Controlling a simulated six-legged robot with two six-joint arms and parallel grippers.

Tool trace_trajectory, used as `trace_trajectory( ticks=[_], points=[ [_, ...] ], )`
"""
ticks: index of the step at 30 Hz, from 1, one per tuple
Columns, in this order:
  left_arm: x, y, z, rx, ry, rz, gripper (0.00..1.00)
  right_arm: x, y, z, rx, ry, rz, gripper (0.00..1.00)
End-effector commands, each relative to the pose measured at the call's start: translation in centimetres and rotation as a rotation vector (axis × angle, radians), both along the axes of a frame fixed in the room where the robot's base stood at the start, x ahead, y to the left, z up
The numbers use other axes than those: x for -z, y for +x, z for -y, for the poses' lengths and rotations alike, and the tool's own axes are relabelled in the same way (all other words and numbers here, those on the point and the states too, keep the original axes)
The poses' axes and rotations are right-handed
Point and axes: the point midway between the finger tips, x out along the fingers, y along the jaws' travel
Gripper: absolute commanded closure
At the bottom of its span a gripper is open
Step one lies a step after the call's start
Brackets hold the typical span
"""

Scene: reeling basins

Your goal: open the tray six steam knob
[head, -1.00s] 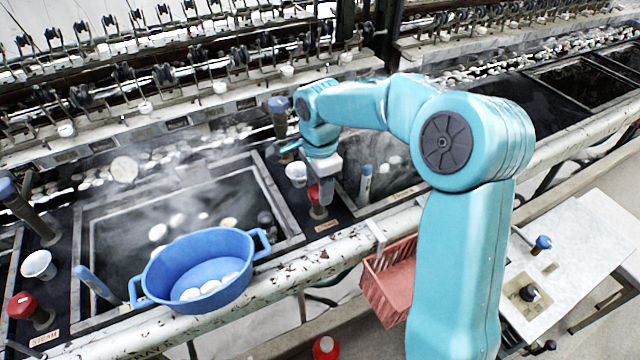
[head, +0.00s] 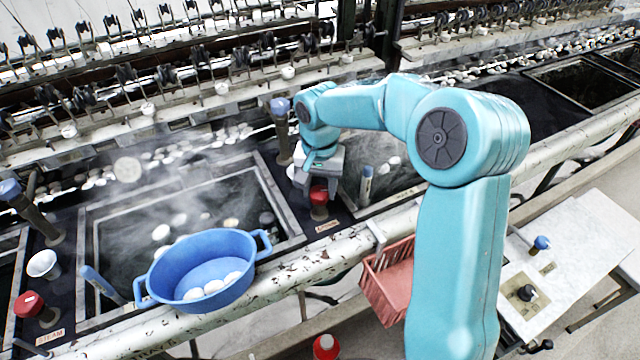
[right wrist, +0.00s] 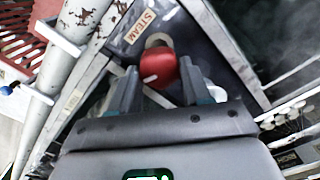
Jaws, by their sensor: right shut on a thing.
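A red steam knob (head: 319,196) stands on the dark ledge between two basins, just behind the painted pipe rail. A small STEAM plate (right wrist: 140,27) lies beside it; no tray number is readable. My right gripper (head: 318,186) comes down over the knob from above. In the right wrist view the red knob (right wrist: 163,66) sits between the two fingers of my right gripper (right wrist: 162,88), which is shut on it. From the head, the gripper partly covers the knob's top. My left gripper is not in view.
A blue colander (head: 205,268) with white cocoons rests at the left basin's front edge. Another red knob (head: 28,304) stands far left. A blue-topped post (head: 280,108) is behind my gripper. A white cup (head: 43,264), a red crate (head: 388,277) and the chipped rail (head: 330,243) are nearby.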

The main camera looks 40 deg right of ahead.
Motion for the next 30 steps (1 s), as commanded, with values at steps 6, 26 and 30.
trace_trajectory(
  ticks=[6,26,30],
  points=[
    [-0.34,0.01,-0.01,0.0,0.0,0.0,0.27,-0.03,0.02,-0.13,-0.159,0.002,0.0,0.83],
    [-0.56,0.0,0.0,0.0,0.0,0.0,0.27,0.05,0.0,-0.14,-0.331,0.002,-0.002,0.83],
    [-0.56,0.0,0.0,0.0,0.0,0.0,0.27,0.06,-0.02,-0.14,-0.331,0.002,-0.003,0.83]
  ],
)
